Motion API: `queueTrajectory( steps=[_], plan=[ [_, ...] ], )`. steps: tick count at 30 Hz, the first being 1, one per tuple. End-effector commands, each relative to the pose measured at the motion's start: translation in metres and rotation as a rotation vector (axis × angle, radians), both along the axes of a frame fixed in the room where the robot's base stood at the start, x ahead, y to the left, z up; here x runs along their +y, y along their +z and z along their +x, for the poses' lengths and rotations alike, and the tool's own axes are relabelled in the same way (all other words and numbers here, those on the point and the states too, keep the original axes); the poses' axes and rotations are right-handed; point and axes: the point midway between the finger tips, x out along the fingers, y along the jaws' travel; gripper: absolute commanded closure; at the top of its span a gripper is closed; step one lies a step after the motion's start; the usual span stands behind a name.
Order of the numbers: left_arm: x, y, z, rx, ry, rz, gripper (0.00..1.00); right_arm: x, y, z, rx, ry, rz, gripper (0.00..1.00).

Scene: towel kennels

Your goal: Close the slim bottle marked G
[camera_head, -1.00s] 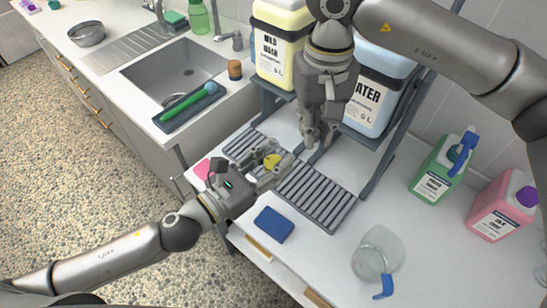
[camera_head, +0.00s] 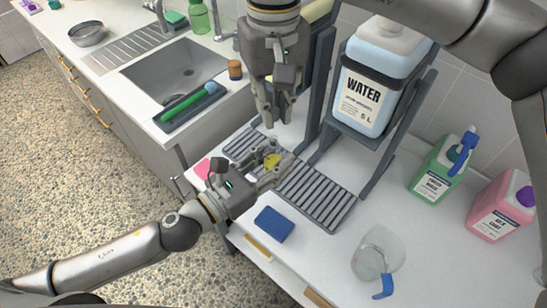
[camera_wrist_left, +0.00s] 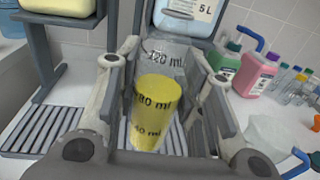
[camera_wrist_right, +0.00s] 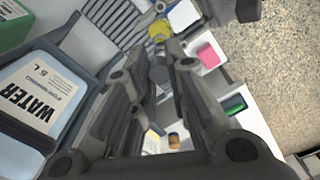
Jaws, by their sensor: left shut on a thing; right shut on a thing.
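A slim clear bottle (camera_wrist_left: 157,105) with yellow liquid and ml marks stands between the fingers of my left gripper (camera_head: 275,168), which is shut on it over the drip rack. No letter G is readable from here. My right gripper (camera_head: 270,122) points down above and close to the left one. It is shut on a small dark grey round piece, seemingly a cap (camera_wrist_right: 158,69), at its fingertips. The cap is apart from the bottle; its details are hard to see.
The slatted rack (camera_head: 318,196) lies beneath. A water canister (camera_head: 372,85) stands on a raised stand behind. Green (camera_head: 440,168) and pink (camera_head: 500,208) jugs and a clear pitcher (camera_head: 375,252) are to the right. A blue sponge (camera_head: 273,224) lies in front.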

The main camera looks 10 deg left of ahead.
Motion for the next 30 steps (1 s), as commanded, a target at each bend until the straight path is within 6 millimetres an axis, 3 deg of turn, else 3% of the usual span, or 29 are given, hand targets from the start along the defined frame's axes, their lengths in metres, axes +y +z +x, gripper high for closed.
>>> queueTrajectory(
  steps=[10, 30],
  plan=[
    [0.000, 0.000, 0.000, -0.001, 0.000, -0.001, 1.00, 0.000, -0.030, 0.000, 0.001, -0.002, 0.000, 0.93],
    [0.000, 0.000, 0.000, -0.001, 0.000, -0.001, 1.00, 0.000, -0.031, -0.001, -0.002, -0.002, 0.000, 0.93]
  ],
)
